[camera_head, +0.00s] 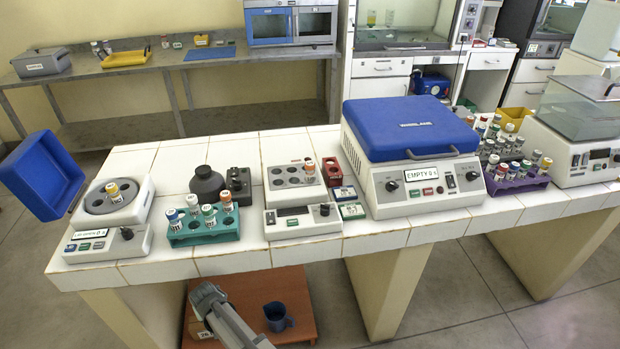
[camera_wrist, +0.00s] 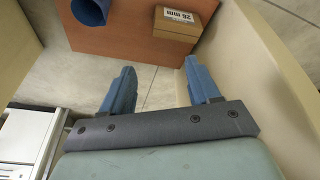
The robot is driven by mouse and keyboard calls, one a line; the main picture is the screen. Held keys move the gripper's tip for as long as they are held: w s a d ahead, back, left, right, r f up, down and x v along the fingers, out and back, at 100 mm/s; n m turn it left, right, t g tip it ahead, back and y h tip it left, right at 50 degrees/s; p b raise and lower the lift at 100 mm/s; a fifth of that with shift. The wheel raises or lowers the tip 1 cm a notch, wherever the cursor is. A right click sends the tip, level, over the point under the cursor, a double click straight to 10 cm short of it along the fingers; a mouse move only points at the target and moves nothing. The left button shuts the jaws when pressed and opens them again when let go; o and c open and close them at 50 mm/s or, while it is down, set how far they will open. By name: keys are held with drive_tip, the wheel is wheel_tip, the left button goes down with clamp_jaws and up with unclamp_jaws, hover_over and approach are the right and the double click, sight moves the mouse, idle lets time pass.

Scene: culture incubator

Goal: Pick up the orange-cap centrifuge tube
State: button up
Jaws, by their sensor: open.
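Several tubes with orange or orange-red caps are on the white table. One orange-cap tube (camera_head: 227,200) stands in the teal rack (camera_head: 205,238) beside tubes with other cap colours. A tube with a red-orange cap (camera_head: 309,169) stands in the white block device (camera_head: 292,178). I cannot tell which one is meant. My gripper (camera_wrist: 160,88) is open and empty in the wrist view, its two blue fingers wide apart. No tube shows in the wrist view.
A blue mug (camera_head: 277,317) sits on a brown board (camera_head: 251,286) below the table. A small brown box (camera_wrist: 178,22) shows in the wrist view. The blue-lidded machine (camera_head: 414,128) and the purple rack (camera_head: 517,183) occupy the table's right side. A blue bin (camera_head: 42,175) is left.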

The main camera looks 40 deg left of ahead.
drive_tip(key=s+a+r+n+g+y, duration=0.1)
drive_tip(key=s+a+r, duration=0.45)
drive_tip(key=s, duration=0.45)
drive_tip(key=s+a+r+n+y, duration=0.15)
drive_tip(key=s+a+r, duration=0.35)
drive_tip(key=s, duration=0.5)
drive_tip(key=s+a+r+n+g+y, duration=0.1)
drive_tip(key=s+a+r, duration=0.4)
drive_tip(key=s, duration=0.5)
drive_tip(key=w+a+r, duration=0.1)
drive_tip(key=a+r, duration=0.1)
drive_tip(key=r, duration=0.6)
drive_tip(key=a+r, duration=0.2)
drive_tip(key=r, duration=0.6)
drive_tip(key=w+d+r, duration=0.2)
drive_tip(key=w+r, duration=0.7)
drive_tip(key=w, duration=0.2)
drive_tip(key=m+h, duration=0.2)
drive_tip(key=h, duration=0.2)
approach(310, 163)
drive_tip(key=shift+t, duration=0.4)
drive_tip(key=x, duration=0.4)
drive_tip(key=s+x, duration=0.1)
drive_tip(key=x, duration=0.1)
drive_tip(key=shift+d+f, duration=0.15)
drive_tip(key=shift+d, duration=0.2)
drive_tip(key=shift+y, duration=0.25)
drive_tip(key=shift+a+x, duration=0.2)
drive_tip(key=shift+x, duration=2.9)
drive_tip(key=shift+w, duration=0.15)
